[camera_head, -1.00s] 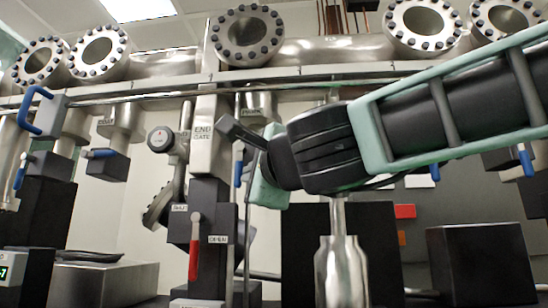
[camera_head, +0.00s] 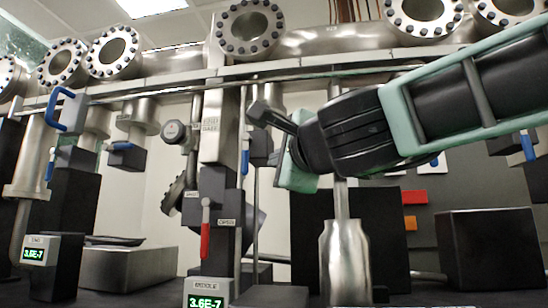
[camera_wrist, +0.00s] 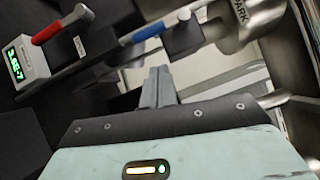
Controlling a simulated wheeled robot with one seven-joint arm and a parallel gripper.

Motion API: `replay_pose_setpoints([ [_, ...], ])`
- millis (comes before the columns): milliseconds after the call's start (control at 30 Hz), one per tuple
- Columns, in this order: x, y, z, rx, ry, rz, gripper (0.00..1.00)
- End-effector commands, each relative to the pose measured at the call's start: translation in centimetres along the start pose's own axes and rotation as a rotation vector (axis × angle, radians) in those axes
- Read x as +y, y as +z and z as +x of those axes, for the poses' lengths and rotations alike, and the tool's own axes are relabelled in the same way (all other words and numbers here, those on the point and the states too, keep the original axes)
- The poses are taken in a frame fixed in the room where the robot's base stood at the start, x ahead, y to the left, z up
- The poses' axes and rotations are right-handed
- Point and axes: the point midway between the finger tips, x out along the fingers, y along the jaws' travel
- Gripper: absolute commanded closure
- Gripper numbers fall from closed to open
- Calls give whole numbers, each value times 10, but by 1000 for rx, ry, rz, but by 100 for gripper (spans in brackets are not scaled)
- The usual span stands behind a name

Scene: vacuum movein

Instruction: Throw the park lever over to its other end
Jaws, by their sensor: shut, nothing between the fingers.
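The park lever is a blue-sleeved handle (camera_head: 245,162) hanging down beside a small dark valve box (camera_head: 261,147) under the manifold. In the wrist view, the blue handle (camera_wrist: 148,32) sticks out from a dark box (camera_wrist: 182,38), next to the steel port marked PARK (camera_wrist: 238,22). My gripper (camera_head: 254,108) is shut and empty, its fingers in front of the manifold, higher in the picture than the blue handle. In the wrist view, the closed fingers (camera_wrist: 158,84) point towards the lever, with a visible gap below it. Contact does not show.
A red lever (camera_head: 205,232) on a dark post stands left of the park lever; it also shows in the wrist view (camera_wrist: 62,25). A steel bottle-shaped column (camera_head: 345,262) stands below my arm. Lit gauges (camera_head: 205,302) sit at the bottom.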

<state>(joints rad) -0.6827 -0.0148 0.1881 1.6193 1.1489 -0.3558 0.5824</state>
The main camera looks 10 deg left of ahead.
Motion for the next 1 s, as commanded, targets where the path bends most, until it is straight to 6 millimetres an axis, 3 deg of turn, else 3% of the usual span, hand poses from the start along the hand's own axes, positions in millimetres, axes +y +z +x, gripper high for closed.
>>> replay_pose_setpoints([
  [500,-11,0,-82,1,-4,0,100],
  [700,-10,0,-94,2,-3,0,100],
  [1000,-10,0,-94,2,-3,0,100],
])
